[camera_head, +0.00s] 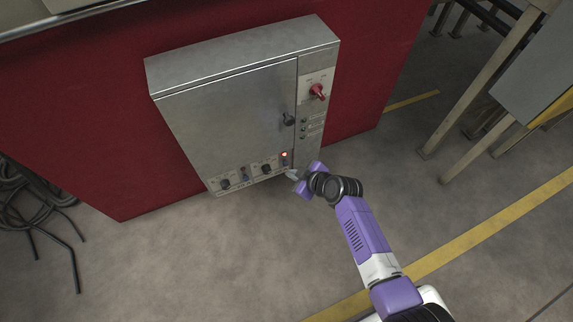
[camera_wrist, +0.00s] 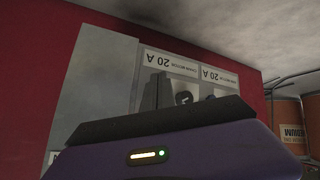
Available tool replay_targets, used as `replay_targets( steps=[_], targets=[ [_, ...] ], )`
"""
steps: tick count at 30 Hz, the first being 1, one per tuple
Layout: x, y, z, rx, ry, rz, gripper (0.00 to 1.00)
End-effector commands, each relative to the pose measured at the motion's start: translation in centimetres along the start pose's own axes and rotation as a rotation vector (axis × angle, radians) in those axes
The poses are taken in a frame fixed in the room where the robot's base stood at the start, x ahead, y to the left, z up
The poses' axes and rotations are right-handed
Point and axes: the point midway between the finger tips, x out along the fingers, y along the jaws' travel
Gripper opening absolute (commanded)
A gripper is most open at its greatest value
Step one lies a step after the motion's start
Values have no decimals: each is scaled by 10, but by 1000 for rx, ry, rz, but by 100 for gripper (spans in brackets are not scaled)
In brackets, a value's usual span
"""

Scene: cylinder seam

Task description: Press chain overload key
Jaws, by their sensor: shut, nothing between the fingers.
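A grey metal control box (camera_head: 228,105) is fixed to a red surface. Along its lower edge is a row of black knobs (camera_head: 266,169) and small blue keys (camera_head: 244,174). A red lamp (camera_head: 284,154) glows at the right end of this row. My gripper (camera_head: 291,174) is shut and empty, close to the row's right end, just below the lamp; I cannot tell whether it touches. The key's own label is not readable.
A red rotary switch (camera_head: 317,91), a black door handle (camera_head: 288,119) and several small dark buttons (camera_head: 303,129) are on the box's right side. Black hoses (camera_head: 30,195) lie at left. A metal frame (camera_head: 480,90) stands at right. The floor between is clear.

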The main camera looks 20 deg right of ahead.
Motion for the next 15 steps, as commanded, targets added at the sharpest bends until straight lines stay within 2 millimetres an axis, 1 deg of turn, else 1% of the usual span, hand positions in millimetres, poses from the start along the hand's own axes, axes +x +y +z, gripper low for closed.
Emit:
replay_targets(
  steps=[6, 15],
  targets=[
    [6, 4, -3, -1, 1, 1, 0],
    [5, 4, -4, 0, 0, 0, 0]
  ],
)
